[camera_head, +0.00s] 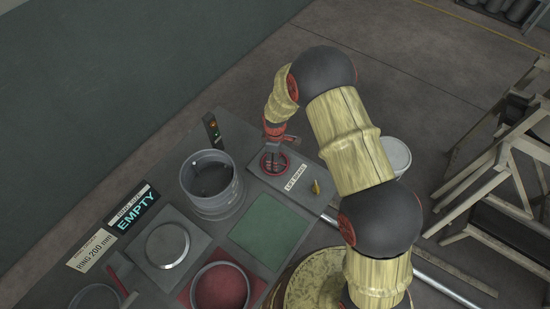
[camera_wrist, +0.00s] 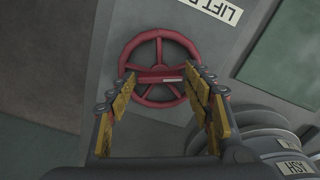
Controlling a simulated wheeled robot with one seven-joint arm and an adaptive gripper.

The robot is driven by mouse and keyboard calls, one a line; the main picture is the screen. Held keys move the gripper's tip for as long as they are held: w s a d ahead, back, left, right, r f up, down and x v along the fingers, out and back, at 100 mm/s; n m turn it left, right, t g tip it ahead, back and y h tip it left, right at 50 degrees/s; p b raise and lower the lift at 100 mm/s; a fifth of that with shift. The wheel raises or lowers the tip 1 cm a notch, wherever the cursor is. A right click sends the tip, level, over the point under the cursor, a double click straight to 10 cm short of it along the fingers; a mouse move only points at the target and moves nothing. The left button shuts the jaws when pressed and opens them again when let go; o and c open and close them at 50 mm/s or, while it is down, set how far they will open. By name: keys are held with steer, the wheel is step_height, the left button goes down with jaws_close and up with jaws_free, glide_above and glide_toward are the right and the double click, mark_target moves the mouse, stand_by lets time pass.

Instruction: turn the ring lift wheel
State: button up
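The ring lift wheel is a red spoked handwheel (camera_wrist: 158,50) on a grey panel, between and beyond my fingers in the wrist view. In the head view the red wheel (camera_head: 273,163) sits beside the "LIFT BRAKE" label (camera_head: 296,177), partly hidden under my gripper (camera_head: 275,142). In the wrist view my gripper (camera_wrist: 163,95) is open, its two yellow fingers apart on either side of the wheel's lower part. A red bar crosses the wheel's hub. I cannot tell whether the fingers touch the rim.
A grey cylinder (camera_head: 212,207) stands left of the wheel. A small yellow lever (camera_head: 315,188) is to the wheel's right. The bench also has a green pad (camera_head: 269,231), a red pad (camera_head: 247,294) and an "EMPTY" sign (camera_head: 135,213). Wooden trestles (camera_head: 500,170) stand at right.

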steer(key=c, duration=0.7)
steer(key=shift+c, duration=0.2)
steer(key=shift+m, duration=0.3)
steer(key=m+b, duration=0.1)
steer(key=m, duration=0.4)
steer(key=shift+b, duration=0.4)
steer(key=m+b, duration=0.1)
steer(key=m, duration=0.4)
steer(key=shift+m, duration=0.4)
steer(key=o, duration=1.2)
steer(key=shift+c, duration=0.2)
